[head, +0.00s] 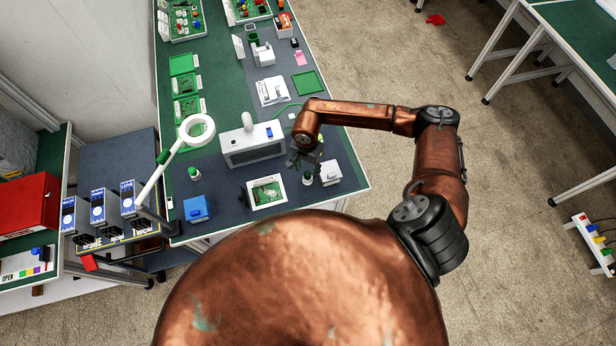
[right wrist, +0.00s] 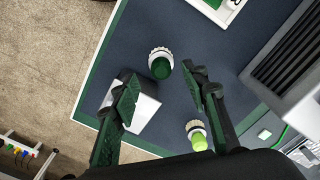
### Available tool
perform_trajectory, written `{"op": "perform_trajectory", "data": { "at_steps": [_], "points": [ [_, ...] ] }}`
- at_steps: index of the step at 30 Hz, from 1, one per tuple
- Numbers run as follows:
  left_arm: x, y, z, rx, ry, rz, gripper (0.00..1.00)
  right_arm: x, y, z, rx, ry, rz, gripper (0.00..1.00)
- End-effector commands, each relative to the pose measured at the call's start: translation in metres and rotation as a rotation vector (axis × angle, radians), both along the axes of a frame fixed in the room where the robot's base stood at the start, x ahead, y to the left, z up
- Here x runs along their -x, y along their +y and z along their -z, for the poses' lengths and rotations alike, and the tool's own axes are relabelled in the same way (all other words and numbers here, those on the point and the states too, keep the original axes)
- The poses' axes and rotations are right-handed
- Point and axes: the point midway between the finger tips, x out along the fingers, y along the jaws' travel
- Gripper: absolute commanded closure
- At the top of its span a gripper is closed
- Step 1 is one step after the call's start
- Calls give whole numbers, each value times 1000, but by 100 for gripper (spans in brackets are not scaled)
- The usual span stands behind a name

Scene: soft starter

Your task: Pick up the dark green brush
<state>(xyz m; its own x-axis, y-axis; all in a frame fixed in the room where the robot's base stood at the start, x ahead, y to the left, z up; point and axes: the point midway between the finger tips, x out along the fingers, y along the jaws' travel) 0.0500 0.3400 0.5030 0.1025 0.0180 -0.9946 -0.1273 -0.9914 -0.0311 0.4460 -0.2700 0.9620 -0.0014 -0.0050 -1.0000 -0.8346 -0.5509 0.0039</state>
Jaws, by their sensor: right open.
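The dark green brush (right wrist: 161,67) stands upright on the blue-grey mat with pale bristles around its base. In the head view it shows small at the front of the bench (head: 307,178), just below my right gripper (head: 305,158). In the right wrist view my right gripper (right wrist: 160,74) is open and empty. Its two fingers show on either side of the brush, which appears near the fingertips; the height gap is hard to tell. My left gripper is not in view.
A white box (right wrist: 145,108) stands close to the brush, partly behind one finger. A light green brush (right wrist: 197,136) is on the other side. A framed circuit board (head: 267,191), a grey vented unit (head: 253,150) and a blue box (head: 197,208) stand nearby.

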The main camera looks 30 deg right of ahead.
Motion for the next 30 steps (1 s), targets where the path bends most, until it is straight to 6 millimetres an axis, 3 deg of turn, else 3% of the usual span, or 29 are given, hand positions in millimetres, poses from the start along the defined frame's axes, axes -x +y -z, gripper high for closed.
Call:
{"op": "perform_trajectory", "data": {
  "at_steps": [12,21,30],
  "points": [
    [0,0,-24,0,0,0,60,-1,-1,51,-5,1,4,59],
    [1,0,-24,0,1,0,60,-2,-2,57,-5,-2,2,59],
    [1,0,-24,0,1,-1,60,-2,-2,56,-5,-2,2,79]
  ]
}}
